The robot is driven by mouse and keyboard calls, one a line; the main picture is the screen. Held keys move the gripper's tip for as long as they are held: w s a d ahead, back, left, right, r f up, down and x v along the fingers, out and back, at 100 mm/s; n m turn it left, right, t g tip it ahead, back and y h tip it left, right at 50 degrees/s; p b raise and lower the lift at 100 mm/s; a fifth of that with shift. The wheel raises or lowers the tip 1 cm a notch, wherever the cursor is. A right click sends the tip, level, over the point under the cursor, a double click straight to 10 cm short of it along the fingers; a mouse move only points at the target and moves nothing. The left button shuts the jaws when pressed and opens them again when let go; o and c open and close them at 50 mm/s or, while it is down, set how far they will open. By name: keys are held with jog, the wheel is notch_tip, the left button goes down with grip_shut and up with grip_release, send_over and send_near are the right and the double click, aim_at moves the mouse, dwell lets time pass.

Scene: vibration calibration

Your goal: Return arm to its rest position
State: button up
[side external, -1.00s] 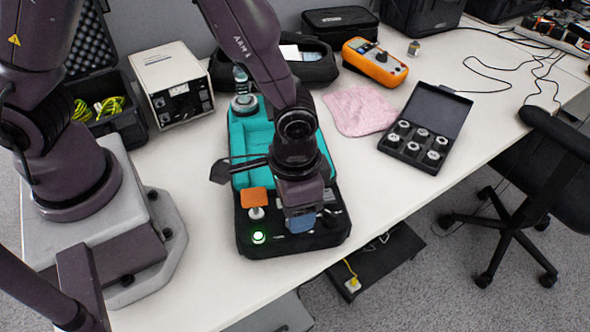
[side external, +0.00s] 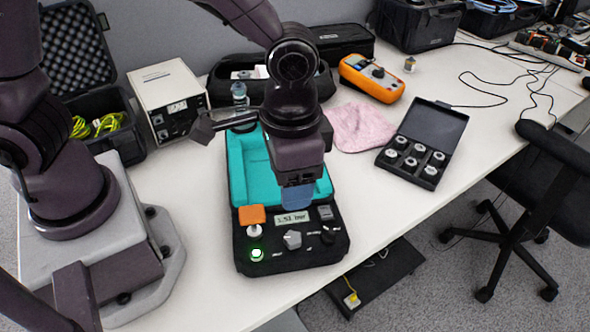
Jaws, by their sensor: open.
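My gripper (side external: 298,194) is open and points down, with blue fingertips. It is above the vibration calibration unit, over the border between its teal tray and its black control panel (side external: 318,257). I see nothing held in it. The unit's teal tray (side external: 246,170) is partly hidden behind my arm. The panel shows a lit display (side external: 292,217), a grey pointer knob (side external: 292,240), an orange block (side external: 252,214) and a glowing green button (side external: 257,254). A small metal cylinder (side external: 239,95) stands at the unit's far end.
A white meter box (side external: 170,88) and an open black case (side external: 100,110) stand at left. An orange multimeter (side external: 372,78), a pink cloth (side external: 360,126) and an open case of several sensors (side external: 436,125) lie at right. A black chair (side external: 556,140) stands at the table's right edge.

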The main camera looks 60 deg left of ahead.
jog(key=s+a+r+n+t, duration=0.1)
jog(key=s+a+r+t, duration=0.2)
jog(key=a+r, duration=0.4)
jog(key=s+a+r+n+t, duration=0.2)
jog(key=s+a+r, duration=0.2)
jog(key=a+r, duration=0.4)
jog(key=shift+s+a+r+n+t, duration=0.25)
jog(key=shift+a+n+t, duration=0.05)
jog(key=shift+a+t, duration=0.15)
jog(key=shift+c, duration=0.4)
dwell(3.4)
